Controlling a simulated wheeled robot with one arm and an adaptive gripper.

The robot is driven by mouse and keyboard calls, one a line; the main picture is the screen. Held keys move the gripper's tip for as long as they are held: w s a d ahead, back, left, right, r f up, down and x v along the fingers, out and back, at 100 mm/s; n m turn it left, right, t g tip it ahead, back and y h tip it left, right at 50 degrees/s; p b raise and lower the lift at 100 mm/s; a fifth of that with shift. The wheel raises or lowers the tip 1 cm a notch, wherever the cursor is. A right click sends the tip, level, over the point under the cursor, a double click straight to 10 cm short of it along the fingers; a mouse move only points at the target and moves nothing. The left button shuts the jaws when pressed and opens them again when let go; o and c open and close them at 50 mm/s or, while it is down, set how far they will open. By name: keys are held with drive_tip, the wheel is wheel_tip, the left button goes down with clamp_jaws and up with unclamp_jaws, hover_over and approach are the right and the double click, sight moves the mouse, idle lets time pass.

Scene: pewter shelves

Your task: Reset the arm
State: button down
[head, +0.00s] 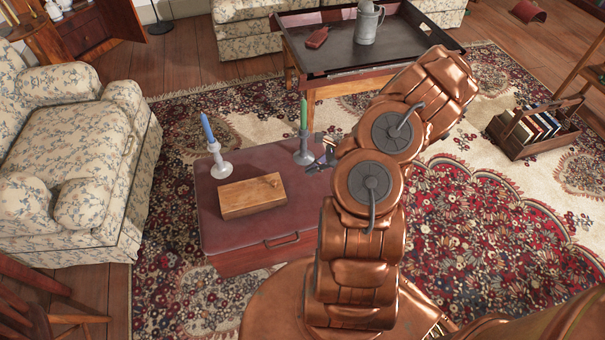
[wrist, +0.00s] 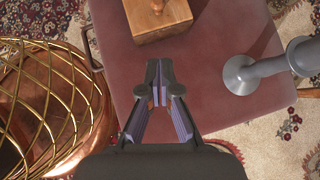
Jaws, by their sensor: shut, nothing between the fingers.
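My copper-coloured arm rises in the middle of the head view. My gripper (wrist: 160,92) shows in the wrist view with its dark fingers together and nothing between them. It points down over the reddish ottoman or trunk (wrist: 115,50). In the head view only a small part of my gripper (head: 325,158) shows beside my arm, above the right side of the same trunk (head: 222,222).
On the trunk stand a wooden box (head: 252,196), a blue candle in a pale holder (head: 222,164) and a green candle in a grey holder (head: 303,152). A patterned armchair (head: 70,150) stands left. A tray table (head: 335,50) is behind. A book carrier (head: 540,130) stands right.

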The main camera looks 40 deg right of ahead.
drive_tip(key=shift+v, duration=1.3)
drive_tip(key=w+a+r+n+g+y, duration=0.1)
drive_tip(key=w+a+r+n+g, duration=0.2)
drive_tip(key=a+r+n, duration=0.7)
drive_tip(key=s+a+r+n+g+h, duration=0.1)
drive_tip(key=s+a+r+n+g, duration=0.4)
drive_tip(key=a+r, duration=0.7)
drive_tip(key=s+a+r+n+h, duration=0.25)
drive_tip(key=s+n+h, duration=0.2)
drive_tip(key=s, duration=0.55)
drive_tip(key=s+a+r+n+h, duration=0.25)
drive_tip(key=s+n, duration=0.35)
drive_tip(key=s, duration=0.5)
drive_tip(key=s+p+v, duration=0.2)
drive_tip(key=p+v, duration=1.3)
drive_tip(key=v, duration=0.1)
drive_tip(key=shift+d+r+t, duration=0.3)
drive_tip(key=shift+d+r, duration=0.15)
drive_tip(key=shift+r, duration=0.15)
